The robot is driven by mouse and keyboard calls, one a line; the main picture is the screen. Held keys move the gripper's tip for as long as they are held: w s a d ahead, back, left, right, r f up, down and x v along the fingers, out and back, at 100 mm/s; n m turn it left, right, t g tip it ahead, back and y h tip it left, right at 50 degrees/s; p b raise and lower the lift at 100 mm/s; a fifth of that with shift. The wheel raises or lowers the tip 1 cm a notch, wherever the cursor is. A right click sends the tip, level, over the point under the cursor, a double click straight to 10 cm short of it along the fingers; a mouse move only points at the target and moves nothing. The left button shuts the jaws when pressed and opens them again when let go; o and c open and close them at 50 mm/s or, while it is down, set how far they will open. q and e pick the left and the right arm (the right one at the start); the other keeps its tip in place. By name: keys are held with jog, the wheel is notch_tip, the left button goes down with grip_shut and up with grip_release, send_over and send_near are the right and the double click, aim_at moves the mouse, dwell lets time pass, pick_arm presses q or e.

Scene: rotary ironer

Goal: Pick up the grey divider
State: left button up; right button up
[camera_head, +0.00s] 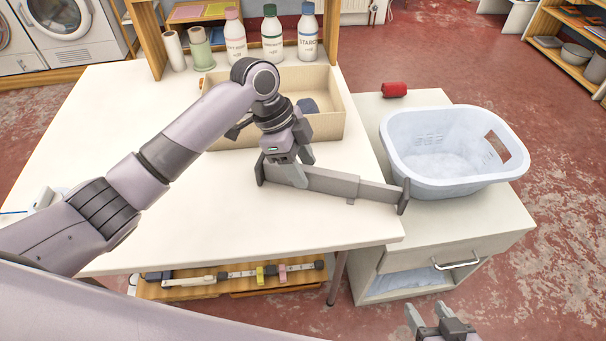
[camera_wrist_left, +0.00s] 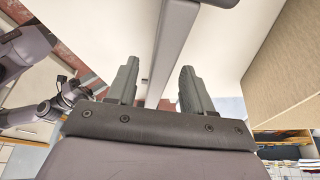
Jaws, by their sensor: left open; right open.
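The grey divider (camera_head: 341,186) lies on the white table near its right edge. It is a long bar with upright plates at both ends. My left gripper (camera_head: 299,167) is open over the left half of the divider, with one finger in front of the bar. In the left wrist view the divider (camera_wrist_left: 173,45) runs between the two open fingers (camera_wrist_left: 159,72), with a gap showing on each side. My right gripper (camera_head: 428,312) is open and empty at the bottom of the head view, away from the divider.
A cardboard box (camera_head: 329,127) stands just behind the divider. A light blue basket (camera_head: 450,180) and a red roll (camera_head: 394,90) are on the cabinet (camera_head: 378,116) to the right. Bottles (camera_head: 272,38) stand at the back. The table's left side is mostly clear.

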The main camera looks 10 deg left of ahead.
aim_at(307, 168)
pick_arm(q)
jog(key=shift+x, duration=1.3)
grip_shut()
jog(key=shift+r, duration=0.15)
notch_tip(307, 168, up, 10)
jog(key=shift+f, duration=0.1)
jog(key=shift+f, duration=0.1)
notch_tip(307, 168, down, 7)
jog(key=shift+r, duration=0.1)
jog(key=shift+f, duration=1.35)
